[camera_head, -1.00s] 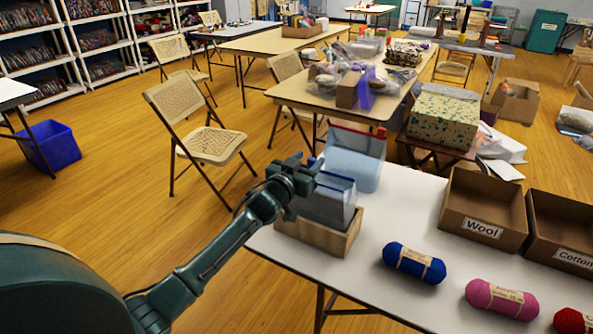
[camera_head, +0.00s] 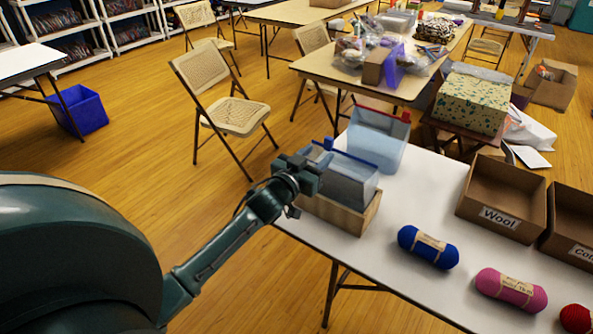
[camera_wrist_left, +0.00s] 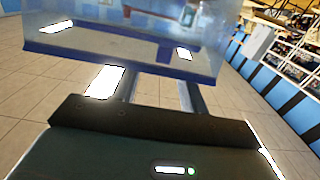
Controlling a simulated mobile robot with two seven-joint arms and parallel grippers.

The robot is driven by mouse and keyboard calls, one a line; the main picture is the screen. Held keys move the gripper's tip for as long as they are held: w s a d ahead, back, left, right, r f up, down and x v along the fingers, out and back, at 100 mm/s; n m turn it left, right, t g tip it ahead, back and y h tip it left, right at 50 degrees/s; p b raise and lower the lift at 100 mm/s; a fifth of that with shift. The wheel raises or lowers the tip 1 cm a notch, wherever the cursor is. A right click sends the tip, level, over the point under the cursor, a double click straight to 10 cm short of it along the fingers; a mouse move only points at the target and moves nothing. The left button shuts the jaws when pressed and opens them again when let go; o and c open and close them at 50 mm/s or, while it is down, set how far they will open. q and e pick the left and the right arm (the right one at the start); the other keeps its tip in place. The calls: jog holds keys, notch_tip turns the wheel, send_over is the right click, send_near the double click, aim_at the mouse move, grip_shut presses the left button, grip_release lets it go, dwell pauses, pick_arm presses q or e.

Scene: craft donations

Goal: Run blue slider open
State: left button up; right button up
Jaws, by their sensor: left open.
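A clear bag (camera_head: 350,184) with a blue strip along its top stands upright in a wooden box (camera_head: 334,211) at the near left corner of the white table. A small blue piece, likely the slider, shows at the strip's left end (camera_head: 328,143). My left gripper (camera_head: 316,166) is open at the left end of this bag, close to the strip. I cannot tell whether it touches. The left wrist view shows the see-through bag with a blue edge (camera_wrist_left: 110,52) beyond the two spread fingers (camera_wrist_left: 158,92). My right gripper is not in view.
A second clear bag with a red strip (camera_head: 378,138) stands just behind. Blue yarn (camera_head: 428,247), pink yarn (camera_head: 510,289) and red yarn (camera_head: 575,318) lie along the table (camera_head: 405,205). The Wool box (camera_head: 503,198) stands at right. A folding chair (camera_head: 225,95) is beyond the left table edge.

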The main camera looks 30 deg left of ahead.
pick_arm(q)
jog(key=s+p, duration=0.3)
jog(key=s, duration=0.5)
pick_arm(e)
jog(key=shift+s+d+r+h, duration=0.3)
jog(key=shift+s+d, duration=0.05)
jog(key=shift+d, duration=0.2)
pick_arm(q)
jog(key=shift+a, duration=0.1)
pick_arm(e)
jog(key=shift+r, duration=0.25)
